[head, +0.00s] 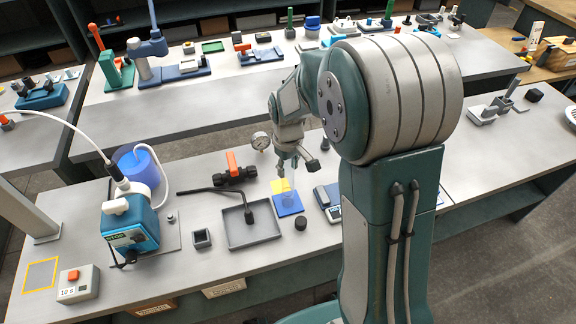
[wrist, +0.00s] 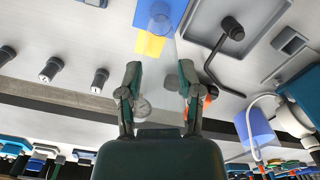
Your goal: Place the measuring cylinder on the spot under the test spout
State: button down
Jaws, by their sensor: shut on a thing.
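My gripper (head: 294,160) is over the bench, its fingers pointing down. In the wrist view its fingers (wrist: 160,80) stand apart around the clear measuring cylinder (wrist: 161,22), which is faint and hard to outline. In the head view the cylinder (head: 288,186) shows as a pale see-through shape below the fingers, over a blue and yellow pad (head: 291,209). I cannot tell whether it touches the pad. The dark bent test spout (head: 247,214) hangs over a shallow grey tray (head: 234,243), left of my gripper. The spot under it is hard to make out.
A red-handled valve (head: 234,172) lies behind the spout. A blue-teal pump (head: 130,225) and blue container (head: 140,170) stand left. A small grey cup (head: 202,238) and dark cap (head: 300,223) flank the tray. A timer box (head: 78,284) is at front left.

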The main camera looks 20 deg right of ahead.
jog(key=shift+c, duration=1.5)
grip_release()
jog(key=shift+o, duration=0.2)
jog(key=shift+a, duration=0.2)
